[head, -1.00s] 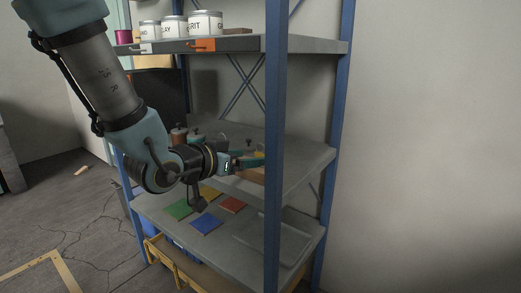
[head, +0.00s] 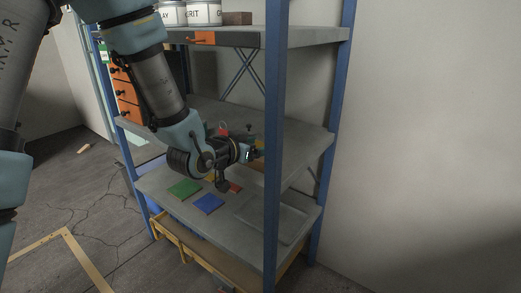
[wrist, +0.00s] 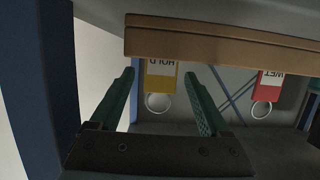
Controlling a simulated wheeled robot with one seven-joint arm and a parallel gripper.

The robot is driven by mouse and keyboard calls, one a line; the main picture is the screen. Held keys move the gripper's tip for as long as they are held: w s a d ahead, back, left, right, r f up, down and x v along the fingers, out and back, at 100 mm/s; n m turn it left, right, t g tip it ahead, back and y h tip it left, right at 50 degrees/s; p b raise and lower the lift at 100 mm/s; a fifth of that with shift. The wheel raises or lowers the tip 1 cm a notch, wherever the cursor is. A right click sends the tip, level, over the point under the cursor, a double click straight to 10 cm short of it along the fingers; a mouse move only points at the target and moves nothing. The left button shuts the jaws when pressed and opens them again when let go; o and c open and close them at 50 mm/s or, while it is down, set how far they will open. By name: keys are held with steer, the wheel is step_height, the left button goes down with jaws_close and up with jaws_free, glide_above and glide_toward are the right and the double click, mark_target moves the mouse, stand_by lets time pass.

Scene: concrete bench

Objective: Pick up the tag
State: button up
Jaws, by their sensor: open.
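A yellow tag (wrist: 161,78) with upside-down lettering that reads HOLD and a pale ring (wrist: 158,103) shows in the wrist view. It lies between the lines of my two green fingers, beyond them, against a brown wooden bar. A red tag (wrist: 268,86) marked WET, also with a ring, is to its right, outside the fingers. My gripper (wrist: 159,73) is open, with nothing held between its fingers. In the head view my gripper (head: 257,152) is at the middle shelf, partly hidden by the blue post. A red tag with a ring (head: 222,130) shows behind my arm.
The blue front post (head: 276,180) stands close beside my gripper. The upper shelf (head: 240,38) with white cans (head: 204,12) is above. The lower shelf holds a green tile (head: 184,189), a blue tile (head: 208,204) and a grey tray (head: 272,217). Orange drawers (head: 127,92) stand left.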

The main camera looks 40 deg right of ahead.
jaws_close()
stand_by(0.7)
